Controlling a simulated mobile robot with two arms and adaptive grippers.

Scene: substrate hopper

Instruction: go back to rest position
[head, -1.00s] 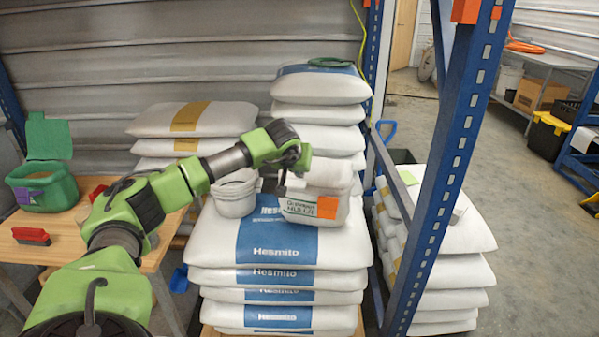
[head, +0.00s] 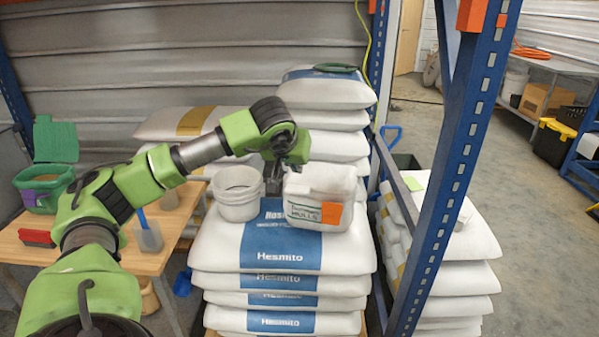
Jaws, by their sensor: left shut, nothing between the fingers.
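My left arm comes in from the left, and its gripper (head: 273,180) hangs in the gap between a white bucket (head: 237,196) and a white tub with an orange label (head: 319,203). The gripper is shut and holds nothing; its fingertips are partly hidden between the two containers. I cannot tell whether it touches either of them. The bucket and the tub stand upright on a stack of white and blue Hesmito sacks (head: 285,256). My right gripper is not in view.
A wooden table (head: 130,260) at left holds a green hopper (head: 45,190), a red brush (head: 36,238) and a scoop with a blue handle (head: 147,232). A blue rack post (head: 450,180) stands right of the sacks. More sacks (head: 330,118) are stacked behind.

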